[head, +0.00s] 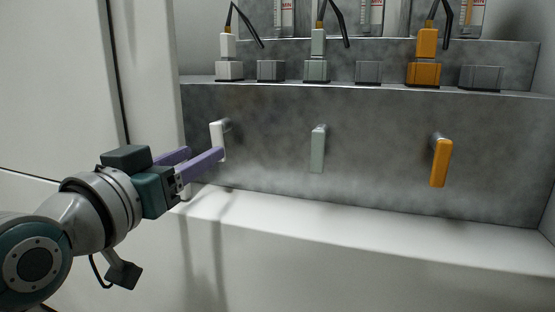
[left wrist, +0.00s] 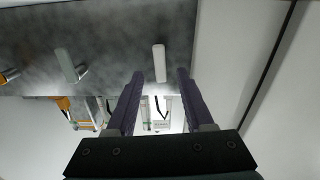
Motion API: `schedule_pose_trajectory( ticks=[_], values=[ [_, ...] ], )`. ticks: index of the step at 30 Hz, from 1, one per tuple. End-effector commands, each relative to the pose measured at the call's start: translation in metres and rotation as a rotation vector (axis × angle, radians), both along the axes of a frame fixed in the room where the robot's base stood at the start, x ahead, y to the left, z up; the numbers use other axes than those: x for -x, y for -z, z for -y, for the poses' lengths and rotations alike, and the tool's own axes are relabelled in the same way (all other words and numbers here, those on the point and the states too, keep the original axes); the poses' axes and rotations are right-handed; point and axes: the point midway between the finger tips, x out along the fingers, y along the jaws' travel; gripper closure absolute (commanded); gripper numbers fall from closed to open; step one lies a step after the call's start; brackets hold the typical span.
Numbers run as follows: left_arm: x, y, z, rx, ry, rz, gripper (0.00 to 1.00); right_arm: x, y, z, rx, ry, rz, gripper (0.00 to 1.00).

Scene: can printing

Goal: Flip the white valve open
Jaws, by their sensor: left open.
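The white valve (head: 217,138) is a short handle hanging down from the grey panel, at the left of a row of three. My left gripper (head: 205,155) is open and empty, with its purple fingers reaching toward the white valve from the left. One finger overlaps the valve's lower part in the head view; I cannot tell if they touch. In the left wrist view the white valve (left wrist: 159,63) shows between and just beyond the two fingertips (left wrist: 161,75). My right gripper is not in view.
A grey-green valve (head: 317,149) and an orange valve (head: 440,162) hang further right on the same panel. A ledge (head: 390,91) above holds several small blocks and tubes. A white shelf (head: 370,232) below the valves is clear. A white wall panel (head: 155,75) stands at the left.

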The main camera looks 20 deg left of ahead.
Motion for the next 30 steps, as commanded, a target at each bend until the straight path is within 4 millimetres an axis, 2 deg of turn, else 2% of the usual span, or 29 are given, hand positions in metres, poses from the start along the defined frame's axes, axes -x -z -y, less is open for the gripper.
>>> schedule_pose_trajectory(
  ticks=[1, 3, 9, 20, 30],
  values=[
    [-0.01, 0.004, 0.0, 0.001, 0.0, 0.003, 0.47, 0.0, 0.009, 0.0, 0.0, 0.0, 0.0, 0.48],
    [-0.02, 0.003, 0.001, 0.001, 0.0, 0.003, 0.47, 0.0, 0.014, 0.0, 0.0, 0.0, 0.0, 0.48],
    [-0.04, 0.002, 0.002, 0.0, 0.0, 0.0, 0.47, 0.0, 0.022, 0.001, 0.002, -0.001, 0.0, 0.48],
    [-0.044, 0.001, 0.002, 0.0, 0.0, -0.003, 0.47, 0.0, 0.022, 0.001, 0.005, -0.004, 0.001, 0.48],
    [-0.044, 0.001, 0.002, 0.0, 0.0, -0.002, 0.86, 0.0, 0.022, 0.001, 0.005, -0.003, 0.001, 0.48]
  ],
)
